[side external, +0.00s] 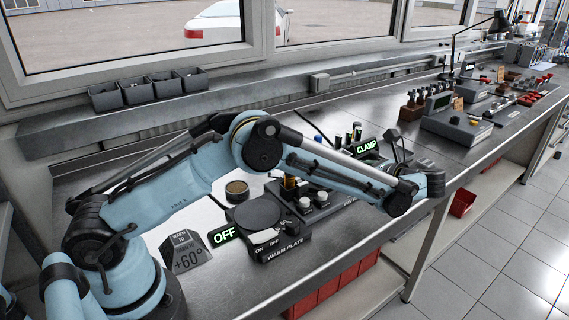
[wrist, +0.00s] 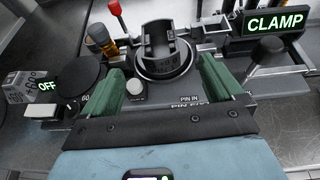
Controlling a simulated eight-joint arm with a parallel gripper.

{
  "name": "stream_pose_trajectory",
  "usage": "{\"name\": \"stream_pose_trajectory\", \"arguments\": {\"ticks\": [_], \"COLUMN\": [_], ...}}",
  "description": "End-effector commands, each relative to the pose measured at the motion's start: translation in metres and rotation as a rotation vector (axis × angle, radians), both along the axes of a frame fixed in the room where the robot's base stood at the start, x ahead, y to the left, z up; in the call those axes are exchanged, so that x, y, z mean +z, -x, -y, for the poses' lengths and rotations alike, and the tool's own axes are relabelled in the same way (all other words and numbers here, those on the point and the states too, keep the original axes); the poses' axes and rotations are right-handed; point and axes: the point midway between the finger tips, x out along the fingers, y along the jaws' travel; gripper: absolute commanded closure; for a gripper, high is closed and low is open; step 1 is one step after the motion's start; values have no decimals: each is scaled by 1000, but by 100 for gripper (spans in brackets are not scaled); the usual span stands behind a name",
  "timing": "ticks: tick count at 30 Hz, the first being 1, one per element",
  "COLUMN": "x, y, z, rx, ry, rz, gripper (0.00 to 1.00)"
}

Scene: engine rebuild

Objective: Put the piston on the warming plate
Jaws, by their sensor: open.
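In the wrist view, a dark hollow cylindrical part that looks like the piston (wrist: 160,45) stands in the round seat of the pin station. My gripper (wrist: 160,66) is open, its two green fingers apart on the near left and right of that seat, with nothing between them. The warming plate (side external: 262,216) is a black disc on a dark base marked WARM PLATE, with a lit OFF sign (side external: 224,236). The plate also shows at the left of the wrist view (wrist: 78,78). In the side view my arm hides most of the pin station, and the piston is not clear there.
A lit CLAMP sign (wrist: 275,22) and a black-knobbed lever (wrist: 266,50) are right of the seat. A round tin (side external: 237,190) and a +60° sign (side external: 186,254) stand near the plate.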

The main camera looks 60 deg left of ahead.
Motion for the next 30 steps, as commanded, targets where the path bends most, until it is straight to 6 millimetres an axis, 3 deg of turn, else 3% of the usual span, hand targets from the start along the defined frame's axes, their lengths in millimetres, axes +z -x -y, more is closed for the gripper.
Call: {"name": "stream_pose_trajectory", "arguments": {"ticks": [8, 14, 22, 30], "x": [30, 57, 79, 83], "y": [6, 27, 75, 133], "z": [-14, -29, -36, -30], "rx": [14, 70, 226, 468], "ry": [130, 327, 606, 888], "rz": [141, 354, 648, 944], "gripper": [6, 6, 6, 6]}}
